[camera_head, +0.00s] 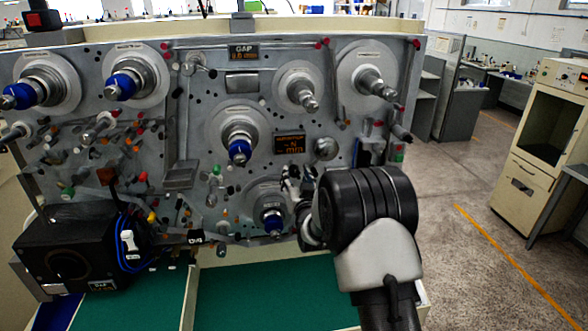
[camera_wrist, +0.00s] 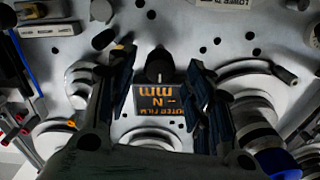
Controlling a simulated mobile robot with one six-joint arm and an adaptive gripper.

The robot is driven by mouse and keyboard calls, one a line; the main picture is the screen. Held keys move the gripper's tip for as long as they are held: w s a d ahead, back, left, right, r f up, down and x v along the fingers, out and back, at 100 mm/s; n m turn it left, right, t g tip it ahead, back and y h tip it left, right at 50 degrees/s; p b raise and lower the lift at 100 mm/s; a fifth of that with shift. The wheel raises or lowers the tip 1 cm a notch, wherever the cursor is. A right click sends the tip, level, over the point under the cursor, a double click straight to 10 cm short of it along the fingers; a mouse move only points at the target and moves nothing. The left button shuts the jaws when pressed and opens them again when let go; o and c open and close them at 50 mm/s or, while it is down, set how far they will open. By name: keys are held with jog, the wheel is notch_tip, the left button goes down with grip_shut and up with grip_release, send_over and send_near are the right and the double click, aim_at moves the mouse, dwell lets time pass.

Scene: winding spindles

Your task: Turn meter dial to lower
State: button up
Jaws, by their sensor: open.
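The meter dial (camera_wrist: 160,66) is a small black round knob with a white mark, on the grey panel in the wrist view. It sits just above a dark display (camera_wrist: 160,103) with orange characters, which appear upside down there. The display also shows in the head view (camera_head: 289,144). My gripper (camera_wrist: 160,64) is open, with one dark finger to each side of the knob and a visible gap on both sides. In the head view my gripper (camera_head: 297,190) is at the panel below the display; the knob cannot be made out there.
Spindles with blue ends, such as the lower one (camera_head: 273,222), stand out from the panel near my gripper. In the wrist view a large spindle (camera_wrist: 258,125) is close to the right finger. A label reading "LOWER" (camera_wrist: 234,4) is at the top right.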

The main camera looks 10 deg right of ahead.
aim_at(295, 174)
jog(key=shift+w, duration=2.25)
jog(key=shift+c, duration=0.6)
jog(key=c, duration=1)
